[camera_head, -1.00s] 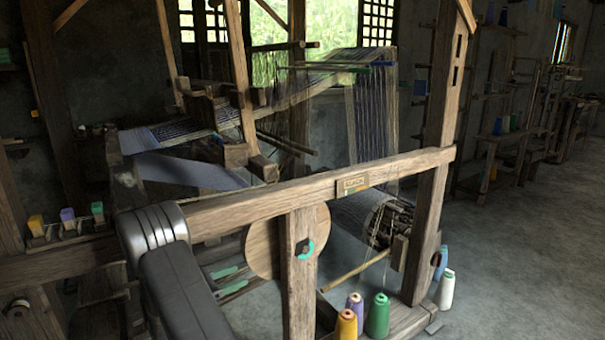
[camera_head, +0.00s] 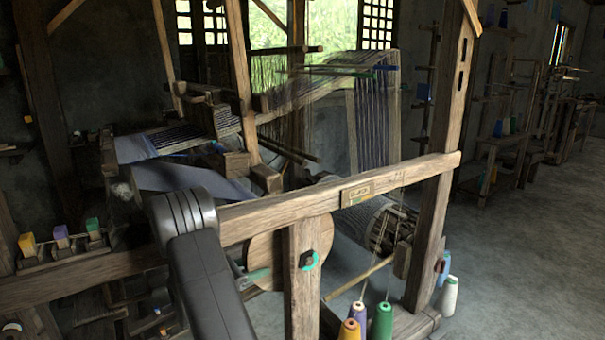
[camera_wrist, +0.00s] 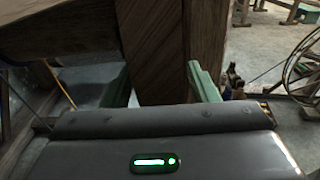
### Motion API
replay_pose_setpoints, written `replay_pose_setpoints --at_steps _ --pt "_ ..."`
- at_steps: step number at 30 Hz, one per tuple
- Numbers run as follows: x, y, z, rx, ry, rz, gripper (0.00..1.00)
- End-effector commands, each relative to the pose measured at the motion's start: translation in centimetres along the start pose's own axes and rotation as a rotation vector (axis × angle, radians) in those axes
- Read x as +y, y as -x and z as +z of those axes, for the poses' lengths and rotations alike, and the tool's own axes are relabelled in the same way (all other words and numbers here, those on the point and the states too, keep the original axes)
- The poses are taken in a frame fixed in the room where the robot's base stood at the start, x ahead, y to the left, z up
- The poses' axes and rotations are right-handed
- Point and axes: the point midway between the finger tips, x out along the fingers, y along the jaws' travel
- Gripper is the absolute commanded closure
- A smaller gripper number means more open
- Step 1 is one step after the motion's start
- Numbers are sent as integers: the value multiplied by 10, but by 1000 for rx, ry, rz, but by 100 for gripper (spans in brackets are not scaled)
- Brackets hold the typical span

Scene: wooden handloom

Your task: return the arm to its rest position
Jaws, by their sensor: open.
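My arm (camera_head: 205,270), dark grey, rises at the front left of the loom in the head view. My gripper (camera_wrist: 158,78) is open in the wrist view, with pale green fingers set wide apart. A brown wooden part (camera_wrist: 155,45) of the loom fills the space beyond and between the fingers; I cannot tell whether they touch it. In the head view a pale green finger (camera_head: 257,275) shows beside the round wooden disc (camera_head: 320,232), and the rest of the gripper is hidden behind my arm and the loom.
The wooden loom's front beam (camera_head: 400,172) and post (camera_head: 299,300) stand close to my arm. Thread cones, including a green one (camera_head: 381,322), stand at its front foot. Small coloured spools (camera_head: 61,237) sit at left. Open floor (camera_head: 530,260) lies at right.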

Motion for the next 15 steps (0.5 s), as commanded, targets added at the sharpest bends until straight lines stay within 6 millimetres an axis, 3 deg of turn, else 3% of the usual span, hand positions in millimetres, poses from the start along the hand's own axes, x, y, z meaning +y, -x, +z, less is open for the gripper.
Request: replay_pose_setpoints --at_steps 1,15 --pt "-1 -3 -14 -18 5 -3 46" --pt "-1 -5 -16 -86 3 -1 46"
